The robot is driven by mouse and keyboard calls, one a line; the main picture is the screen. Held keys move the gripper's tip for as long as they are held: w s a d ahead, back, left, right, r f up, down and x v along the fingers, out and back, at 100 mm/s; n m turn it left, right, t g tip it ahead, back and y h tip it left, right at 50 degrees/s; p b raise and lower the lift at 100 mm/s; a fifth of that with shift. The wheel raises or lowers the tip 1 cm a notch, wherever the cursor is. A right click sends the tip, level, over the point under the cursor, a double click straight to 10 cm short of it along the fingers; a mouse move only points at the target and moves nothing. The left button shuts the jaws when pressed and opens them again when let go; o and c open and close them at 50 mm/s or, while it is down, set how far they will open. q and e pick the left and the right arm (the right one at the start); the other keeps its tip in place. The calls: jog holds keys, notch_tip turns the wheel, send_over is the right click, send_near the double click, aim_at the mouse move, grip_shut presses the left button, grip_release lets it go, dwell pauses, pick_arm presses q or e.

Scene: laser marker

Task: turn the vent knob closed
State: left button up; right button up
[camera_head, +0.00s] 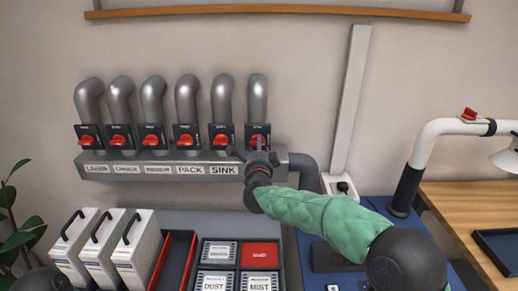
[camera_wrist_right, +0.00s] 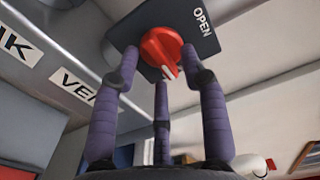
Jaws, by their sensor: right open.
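The vent knob (camera_wrist_right: 160,48) is red with a white pointer mark, on a dark plate (camera_wrist_right: 200,35) lettered OPEN. In the wrist view its pointer is turned down, away from the word OPEN at upper right. In the head view it is the rightmost knob of the row, mostly covered by my right gripper (camera_head: 259,150). In the wrist view the purple fingers of my right gripper (camera_wrist_right: 160,75) are spread open, with the knob between the two outer fingertips. I cannot tell whether they touch it.
Several similar red knobs (camera_head: 152,140) sit left along the grey duct (camera_head: 240,156), under curved metal pipes (camera_head: 188,100). A white arm (camera_head: 440,127) with a lamp stands at right.

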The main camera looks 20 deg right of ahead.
jog(key=v, duration=1.1)
jog(key=shift+s, duration=0.3)
pick_arm(q)
jog(key=shift+s, duration=0.1)
pick_arm(e)
jog(key=shift+a, duration=0.1)
